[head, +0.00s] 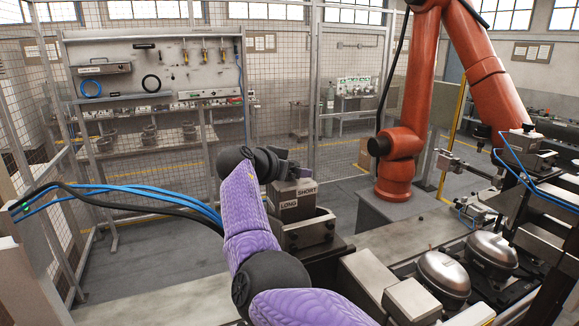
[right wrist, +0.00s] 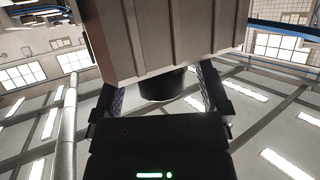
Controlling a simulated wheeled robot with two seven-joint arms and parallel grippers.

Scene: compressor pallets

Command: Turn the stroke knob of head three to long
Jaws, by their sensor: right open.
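A grey metal box (head: 297,212) with LONG and SHORT labels stands at the middle of the head view. My right arm reaches up to it, and my right gripper (head: 291,169) is at its top, partly hidden by the wrist. In the right wrist view a black round knob (right wrist: 163,86) sticks out from a grey ribbed block (right wrist: 170,40). My right gripper's fingers (right wrist: 160,98) are open on both sides of the knob, with a gap at each side. The knob's setting cannot be read, and no head number shows. My left gripper is not in view.
An orange robot arm (head: 400,150) stands on a grey base behind the box. Two rounded metal compressor shells (head: 443,273) sit at the lower right. A mesh fence (head: 340,120) and a tool board (head: 155,75) are at the back. Grey floor is free at left.

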